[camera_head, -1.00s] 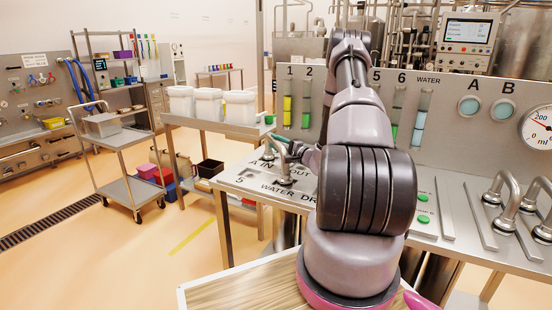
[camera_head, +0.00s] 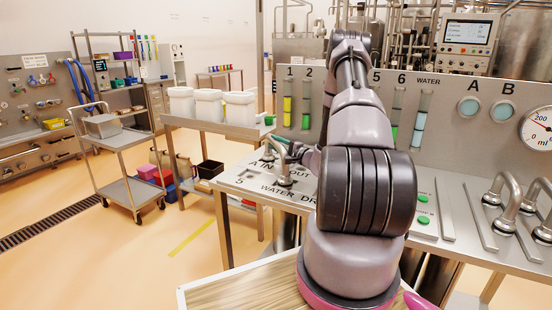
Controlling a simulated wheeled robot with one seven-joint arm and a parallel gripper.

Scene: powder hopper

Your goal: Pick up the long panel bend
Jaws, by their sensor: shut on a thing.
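A long panel bend (camera_head: 281,160), a curved steel pipe, stands on the flat steel panel (camera_head: 240,180) marked A, IN, OUT and WATER, left of my arm. My gripper (camera_head: 284,142) is at the top of this bend, with a teal part showing. It is shut on the bend, though my own arm hides most of the gripper and the right part of the panel. The lower end of the bend appears at the panel; I cannot tell whether it is clear of its port.
Larger steel bends (camera_head: 507,192) stand on the right bench beside flat bars and green buttons (camera_head: 423,220). Behind rises a wall panel (camera_head: 450,140) with sight tubes. White tubs (camera_head: 208,104) stand on a bench at left; a trolley (camera_head: 115,140) stands on open floor.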

